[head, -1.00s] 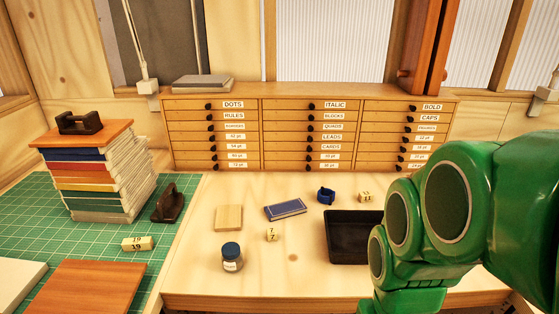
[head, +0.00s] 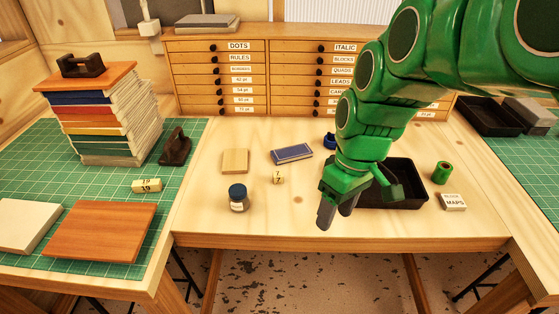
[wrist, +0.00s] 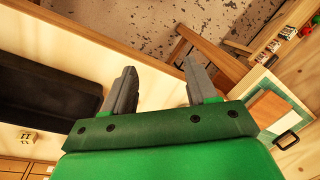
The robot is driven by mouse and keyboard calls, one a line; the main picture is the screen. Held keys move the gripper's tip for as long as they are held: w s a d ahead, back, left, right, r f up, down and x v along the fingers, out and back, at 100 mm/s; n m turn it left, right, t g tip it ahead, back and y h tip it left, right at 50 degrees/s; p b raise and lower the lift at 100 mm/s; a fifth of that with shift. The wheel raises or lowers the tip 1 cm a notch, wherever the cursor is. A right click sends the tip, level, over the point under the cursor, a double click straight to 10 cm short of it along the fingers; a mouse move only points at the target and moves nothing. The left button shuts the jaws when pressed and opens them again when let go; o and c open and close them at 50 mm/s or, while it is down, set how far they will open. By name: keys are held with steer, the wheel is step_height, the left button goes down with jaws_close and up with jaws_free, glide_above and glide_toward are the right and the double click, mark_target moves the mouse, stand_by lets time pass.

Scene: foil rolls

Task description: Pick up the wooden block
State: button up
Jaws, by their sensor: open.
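The wooden block (head: 235,161) is a small, flat, pale square piece. It lies on the light wood table left of centre in the head view, and I cannot make it out in the wrist view. My gripper (head: 337,216) hangs over the table's front part, to the right of the block and nearer the front edge, well apart from it. In the wrist view my gripper (wrist: 158,68) has its two grey fingers spread with nothing between them.
A glass jar (head: 239,198), a numbered cube (head: 278,177) and a blue box (head: 292,153) lie between or near the block and my gripper. A black tray (head: 408,203) is behind my arm. A book stack (head: 100,125) stands left. The table's front strip is clear.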

steer(key=w+a+f+n+y, duration=0.1)
steer(key=w+a+n, duration=0.15)
steer(key=w, duration=0.45)
steer(key=w+a+f+n+y, duration=0.15)
steer(key=w+n, duration=0.25)
steer(key=w, duration=0.4)
steer(key=n, duration=0.5)
glide_toward(284, 181)
steer(key=shift+s+a+f+t, duration=0.15)
steer(key=shift+s+f, duration=0.05)
steer(key=shift+f, duration=0.15)
steer(key=shift+s+a+f+t, duration=0.15)
steer(key=shift+s+a+f, duration=0.05)
steer(key=shift+f, duration=0.15)
steer(key=shift+y, duration=0.25)
steer(key=x, duration=0.4)
steer(key=shift+a+r, duration=0.15)
steer(key=shift+a, duration=0.2)
steer(key=shift+a+f, duration=0.25)
steer(key=shift+f, duration=0.3)
jaws_close()
